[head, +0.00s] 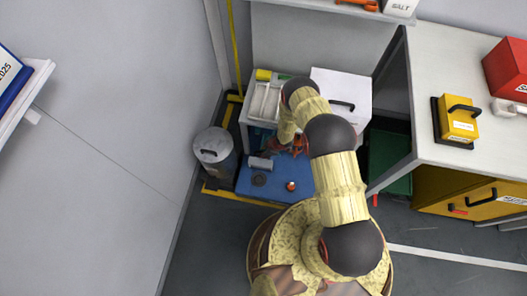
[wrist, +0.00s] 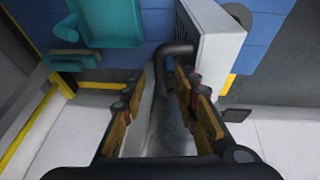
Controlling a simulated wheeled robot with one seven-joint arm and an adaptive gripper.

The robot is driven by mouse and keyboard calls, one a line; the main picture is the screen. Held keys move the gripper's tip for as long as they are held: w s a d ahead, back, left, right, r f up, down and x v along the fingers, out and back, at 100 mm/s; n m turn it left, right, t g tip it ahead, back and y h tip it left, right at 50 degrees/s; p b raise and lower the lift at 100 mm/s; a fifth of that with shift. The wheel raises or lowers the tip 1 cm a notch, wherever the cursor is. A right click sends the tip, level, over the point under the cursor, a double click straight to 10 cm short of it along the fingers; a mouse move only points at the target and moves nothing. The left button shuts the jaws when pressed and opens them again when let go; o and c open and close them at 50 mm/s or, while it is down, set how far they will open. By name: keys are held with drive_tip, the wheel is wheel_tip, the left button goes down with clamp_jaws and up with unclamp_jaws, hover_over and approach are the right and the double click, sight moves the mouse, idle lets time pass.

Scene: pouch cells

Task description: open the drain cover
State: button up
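No part labelled as a drain cover can be made out. In the wrist view a pale block with a slotted face (wrist: 208,58) has a dark bent handle (wrist: 176,48) at its side. My gripper (wrist: 166,78) has its two fingers apart, with the lower end of the handle showing between or just beyond the fingertips. I cannot tell whether they touch it. In the head view my gripper (head: 291,147) is low in front of the white bench, over the back of a blue platform (head: 235,187). My arm hides part of this area.
A teal part (wrist: 105,24) is close by in the wrist view. In the head view a grey bin (head: 214,152) stands left of the platform. A white box with a black handle (head: 330,82) is on the bench, and a worktable (head: 408,110) stands at right.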

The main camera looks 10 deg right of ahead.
drive_tip(key=v, duration=1.1)
drive_tip(key=shift+d+r, duration=0.2)
drive_tip(key=shift+r, duration=0.1)
drive_tip(key=shift+c, duration=0.4)
